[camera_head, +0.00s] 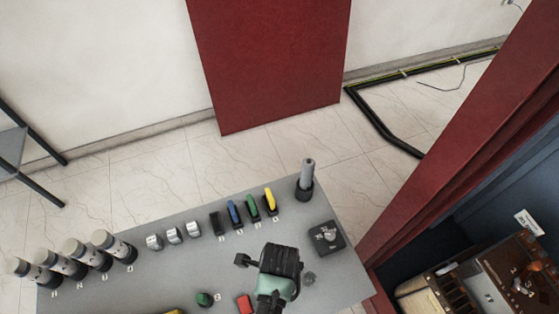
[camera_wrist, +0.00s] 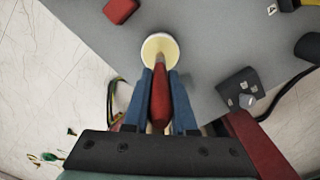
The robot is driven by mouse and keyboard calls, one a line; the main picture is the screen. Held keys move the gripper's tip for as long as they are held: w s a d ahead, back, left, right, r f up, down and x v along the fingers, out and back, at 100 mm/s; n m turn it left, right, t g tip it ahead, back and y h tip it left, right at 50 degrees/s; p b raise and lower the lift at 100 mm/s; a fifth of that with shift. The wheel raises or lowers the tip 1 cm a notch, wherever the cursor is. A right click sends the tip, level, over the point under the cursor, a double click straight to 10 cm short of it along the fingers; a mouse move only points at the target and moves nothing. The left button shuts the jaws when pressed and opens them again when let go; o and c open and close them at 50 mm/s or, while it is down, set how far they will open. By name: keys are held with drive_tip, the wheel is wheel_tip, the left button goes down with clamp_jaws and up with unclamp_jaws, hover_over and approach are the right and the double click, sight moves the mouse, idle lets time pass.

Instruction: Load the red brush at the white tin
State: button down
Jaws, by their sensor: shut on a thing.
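The red brush (camera_wrist: 160,98) is held upright-looking between the two blue fingers of my gripper (camera_wrist: 160,85) in the wrist view. Its tip end points at the white tin (camera_wrist: 160,37), a round white-rimmed container with pale yellow inside. The tip overlaps the tin's near side in the picture; I cannot tell whether it touches the contents. In the head view my gripper's black body (camera_head: 280,262) is over the grey table's front right, and the brush and tin are not clearly visible there.
The grey table (camera_head: 150,285) carries several colored clips (camera_head: 252,206), a grey cylinder in a black holder (camera_head: 306,180), a black box (camera_head: 326,236), a red block (camera_head: 244,304) and several canisters (camera_head: 85,256). A red cabinet frame (camera_head: 470,140) stands close at the right.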

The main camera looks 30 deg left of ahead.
drive_tip(key=shift+s+f, duration=0.1)
drive_tip(key=shift+f, duration=0.35)
idle(1.5)
wheel_tip(320, 180, up, 7)
drive_tip(key=p, duration=0.7)
drive_tip(key=shift+r+p, duration=0.15)
drive_tip(key=shift+p, duration=0.15)
idle(0.6)
drive_tip(key=shift+w+d+f+b, duration=0.1)
drive_tip(key=shift+w+f+b, duration=0.1)
drive_tip(key=shift+w+b, duration=0.1)
drive_tip(key=w+d+n+b, duration=0.8)
drive_tip(key=n+b, duration=0.6)
drive_tip(key=n, duration=0.2)
drive_tip(key=shift+w+d+n, duration=0.15)
drive_tip(key=shift+d+n, duration=0.15)
drive_tip(key=shift+d, duration=0.45)
